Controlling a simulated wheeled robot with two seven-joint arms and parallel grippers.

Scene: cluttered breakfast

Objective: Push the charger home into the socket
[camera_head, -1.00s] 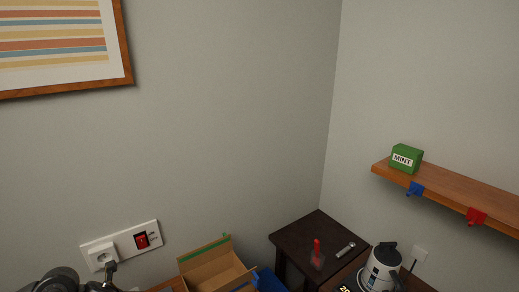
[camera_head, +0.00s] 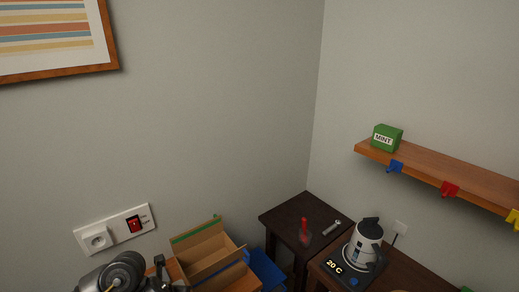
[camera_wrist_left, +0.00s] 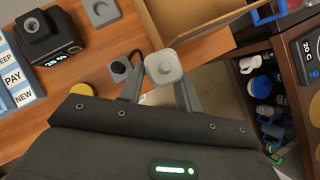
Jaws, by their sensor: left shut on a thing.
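The white wall socket (camera_head: 96,238) sits at the left end of a white wall plate (camera_head: 117,229), and its round recess looks empty. My left gripper (camera_head: 160,264) is low and to the right of the socket, apart from it, in the head view. In the left wrist view the left gripper (camera_wrist_left: 162,88) is shut on a white, rounded-square charger (camera_wrist_left: 164,66), with one finger on each side. The charger cannot be made out in the head view. The socket cannot be made out in the wrist view. My right gripper is not in view.
A red switch (camera_head: 134,224) is on the same plate. An open cardboard box (camera_head: 205,248) stands right of my left gripper. A dark side table (camera_head: 285,222), a kettle (camera_head: 365,243) and a shelf (camera_head: 440,176) are farther right. A small dark block (camera_wrist_left: 118,68) lies near the charger.

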